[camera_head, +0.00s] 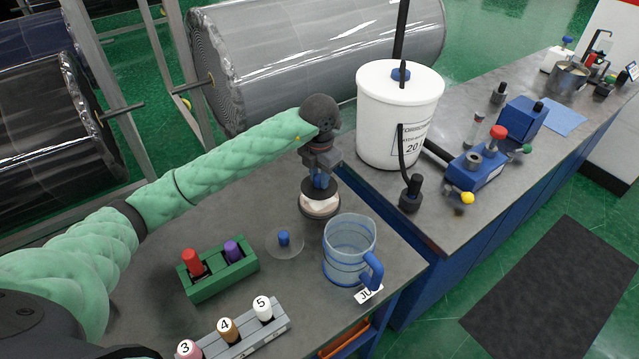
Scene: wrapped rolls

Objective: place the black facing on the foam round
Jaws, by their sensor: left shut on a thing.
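My left gripper (320,180) points down near the middle of the bench and is shut on the blue knob of the black facing (319,192). The black facing is a dark flat disc, roughly level. A pale round (319,207), seemingly the foam round, shows directly beneath it. The disc covers most of the round's top. The two look lined up, but I cannot tell whether they touch or a small gap remains. My right gripper is not in view.
A clear disc with a blue knob (285,251) lies close in front. A clear blue-handled jug (349,252) stands to the right. A green block (219,282) and a grey numbered rack (240,338) hold pegs. A white bucket (395,120) stands behind right.

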